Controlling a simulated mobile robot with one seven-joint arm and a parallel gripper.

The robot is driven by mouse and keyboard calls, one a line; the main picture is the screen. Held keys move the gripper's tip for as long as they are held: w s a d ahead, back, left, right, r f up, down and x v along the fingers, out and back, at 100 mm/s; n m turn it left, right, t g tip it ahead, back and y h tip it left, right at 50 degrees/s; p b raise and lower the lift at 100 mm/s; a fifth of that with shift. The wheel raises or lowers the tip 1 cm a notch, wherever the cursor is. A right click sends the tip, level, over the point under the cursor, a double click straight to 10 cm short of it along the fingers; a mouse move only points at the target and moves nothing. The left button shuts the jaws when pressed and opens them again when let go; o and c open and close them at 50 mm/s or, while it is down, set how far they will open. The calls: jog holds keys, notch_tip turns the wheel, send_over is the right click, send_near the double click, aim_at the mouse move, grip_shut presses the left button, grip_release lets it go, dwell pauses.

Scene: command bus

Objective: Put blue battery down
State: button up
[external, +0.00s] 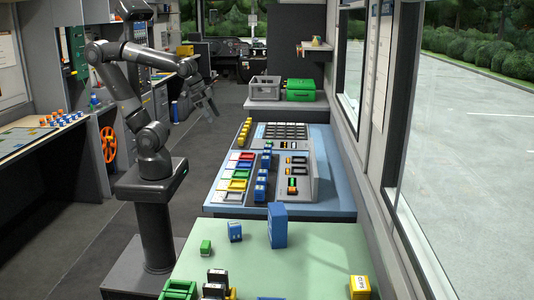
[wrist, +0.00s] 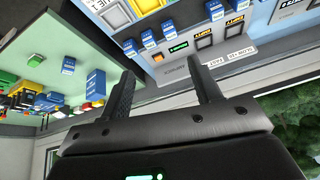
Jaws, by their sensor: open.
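Two blue blocks stand upright on the green tabletop (external: 320,262) in the external view: a small one with a pale label (external: 235,231) and a taller one (external: 277,225) to its right. I cannot tell which is the blue battery. Both also appear at the left of the wrist view, the small block (wrist: 68,65) and the tall block (wrist: 95,84). My gripper (wrist: 167,78) is open, with nothing between its fingers. In the external view my arm reaches over the aisle at upper left, away from both blocks.
A blue-edged console (external: 285,207) with coloured trays and a row of blue blocks stands behind the green tabletop. A green block (external: 205,247), a green crate (external: 179,290), dark blocks and a yellow block (external: 359,287) share the tabletop. Its middle has free room.

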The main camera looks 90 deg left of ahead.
jog(key=s+a+n, duration=0.1)
jog(key=s, duration=0.1)
jog(key=s+a+n, duration=0.1)
jog(key=s+a, duration=0.1)
jog(key=shift+s, duration=0.25)
jog(key=shift+o, duration=0.4)
jog(key=g, duration=0.1)
send_over(262, 171)
jog(key=s, duration=0.3)
notch_tip(262, 171, down, 17)
jog(key=x, duration=0.6)
jog(key=shift+d+f, duration=0.15)
jog(key=shift+x, duration=2.75)
jog(key=shift+s, duration=0.1)
jog(key=shift+c, duration=0.3)
